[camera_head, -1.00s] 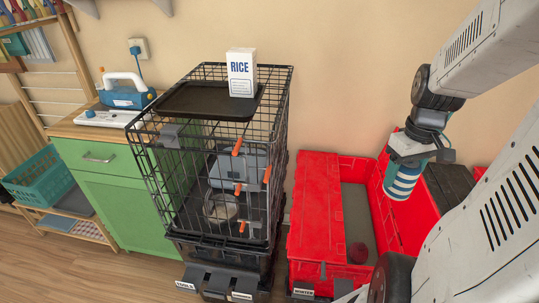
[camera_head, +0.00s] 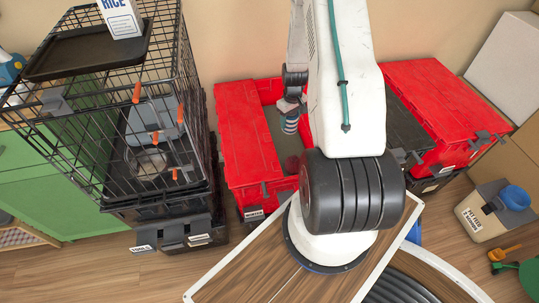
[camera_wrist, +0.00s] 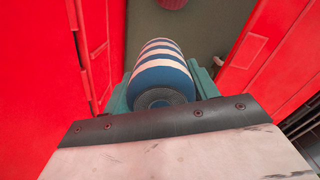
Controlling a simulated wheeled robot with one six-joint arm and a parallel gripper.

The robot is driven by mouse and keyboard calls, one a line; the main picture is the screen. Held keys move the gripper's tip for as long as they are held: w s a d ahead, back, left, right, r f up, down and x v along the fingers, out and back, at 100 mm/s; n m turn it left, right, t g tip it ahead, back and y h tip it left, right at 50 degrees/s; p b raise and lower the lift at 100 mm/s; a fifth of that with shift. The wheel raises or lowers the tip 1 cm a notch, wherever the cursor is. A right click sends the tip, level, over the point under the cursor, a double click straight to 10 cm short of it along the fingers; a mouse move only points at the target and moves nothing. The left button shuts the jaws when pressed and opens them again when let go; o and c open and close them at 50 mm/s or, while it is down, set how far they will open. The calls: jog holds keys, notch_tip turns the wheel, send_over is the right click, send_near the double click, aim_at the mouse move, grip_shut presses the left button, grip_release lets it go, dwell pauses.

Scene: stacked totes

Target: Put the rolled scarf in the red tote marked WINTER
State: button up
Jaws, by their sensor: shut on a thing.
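The rolled scarf (camera_head: 290,123), striped blue and white, hangs from my gripper (camera_head: 291,104). In the wrist view the scarf (camera_wrist: 163,68) sits between the teal fingers of my gripper (camera_wrist: 163,85), which is shut on it. The red tote (camera_head: 246,135) stands open against the wall, with a WINTER label (camera_head: 254,214) on its front. The scarf is over the tote's opening; its exact height above the grey floor is hard to tell. In the wrist view the tote's red panels (camera_wrist: 55,70) flank the scarf. My arm hides the tote's right part.
A dark red round item (camera_head: 292,163) lies inside the tote. A black wire crate (camera_head: 110,110) stands at left, with a tray and a RICE box (camera_head: 121,18) on top. A dark tote (camera_head: 408,122) and another red tote (camera_head: 440,105) stand at right.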

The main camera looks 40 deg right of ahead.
notch_tip(320, 180, down, 14)
jog(key=shift+f, duration=0.1)
dwell(0.5)
jog(key=shift+f, duration=0.2)
jog(key=o, duration=1.1)
